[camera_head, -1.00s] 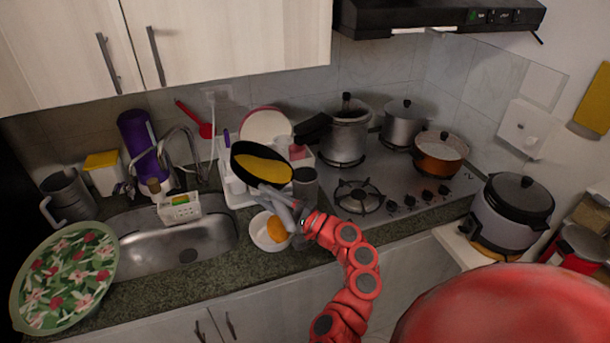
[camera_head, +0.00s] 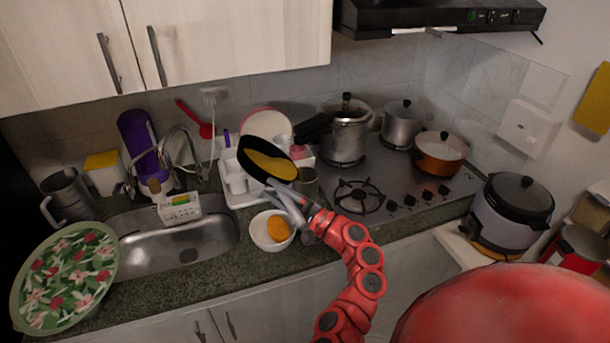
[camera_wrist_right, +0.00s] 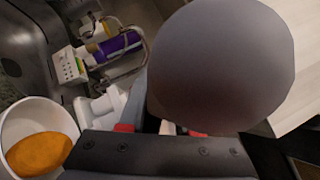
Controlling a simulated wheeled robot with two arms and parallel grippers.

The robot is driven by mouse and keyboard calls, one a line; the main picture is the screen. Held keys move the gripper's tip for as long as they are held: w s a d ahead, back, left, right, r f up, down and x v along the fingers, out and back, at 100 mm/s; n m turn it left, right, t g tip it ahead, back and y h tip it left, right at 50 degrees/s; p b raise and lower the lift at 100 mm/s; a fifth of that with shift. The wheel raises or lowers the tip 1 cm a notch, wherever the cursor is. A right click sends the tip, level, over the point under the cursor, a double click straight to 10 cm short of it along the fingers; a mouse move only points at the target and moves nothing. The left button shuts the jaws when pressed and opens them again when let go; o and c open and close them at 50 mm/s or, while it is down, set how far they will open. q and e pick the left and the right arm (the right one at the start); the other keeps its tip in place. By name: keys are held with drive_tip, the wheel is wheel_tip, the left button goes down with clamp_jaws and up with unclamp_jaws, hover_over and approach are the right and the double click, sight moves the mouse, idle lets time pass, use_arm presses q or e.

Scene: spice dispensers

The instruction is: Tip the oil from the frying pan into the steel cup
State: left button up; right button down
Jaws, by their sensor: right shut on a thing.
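The black frying pan (camera_head: 247,149) holds yellow oil (camera_head: 273,166) and is tilted, its right side lower, above the counter. The oil lies toward the pan's lower right edge. My right gripper (camera_head: 281,193) is shut at the pan's near side, where the handle is hidden by the fingers. In the right wrist view, the pan's round grey underside (camera_wrist_right: 222,65) fills the upper right; the cup is not visible there. My left gripper is not in view.
A white bowl (camera_head: 262,237) with an orange item stands just below the gripper. A white dish rack (camera_head: 240,199) is behind the pan. A pressure cooker (camera_head: 347,137) has its black handle close to the pan's right. The sink (camera_head: 150,245) lies left.

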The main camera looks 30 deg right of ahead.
drive_tip(key=shift+d+r, duration=0.15)
drive_tip(key=shift+r, duration=0.05)
drive_tip(key=shift+r+m+t, duration=0.1)
drive_tip(key=shift+m+t, duration=0.2)
drive_tip(key=shift+s+d+r+m+t+p, duration=0.3)
drive_tip(key=shift+d+r+m+t, duration=0.35)
drive_tip(key=shift+d+m, duration=0.15)
idle(0.4)
drive_tip(key=shift+s+d+r+m+t+h+p, duration=0.1)
drive_tip(key=shift+d+r+m+t+h+p, duration=0.25)
drive_tip(key=shift+m, duration=0.35)
drive_tip(key=shift+s+d+r+m+t+h+p, duration=0.1)
drive_tip(key=shift+d+r+m+t+h+p, duration=0.1)
drive_tip(key=shift+d+r+m+t, duration=0.4)
idle(0.5)
drive_tip(key=shift+s+d+r+m+t+h, duration=0.1)
drive_tip(key=shift+s+d+m+t+h, duration=0.15)
drive_tip(key=shift+d+m+h, duration=0.4)
drive_tip(key=shift+d+r+m+t+p, duration=0.1)
drive_tip(key=shift+r+m+t+p, duration=0.15)
drive_tip(key=shift+m+t+p, duration=0.45)
drive_tip(key=shift+s+d+m+h, duration=0.15)
drive_tip(key=shift+d+m+h, duration=0.15)
drive_tip(key=shift+m, duration=0.15)
drive_tip(key=shift+d+m+b, duration=0.1)
drive_tip(key=shift+m+b, duration=0.2)
drive_tip(key=shift+b, duration=0.05)
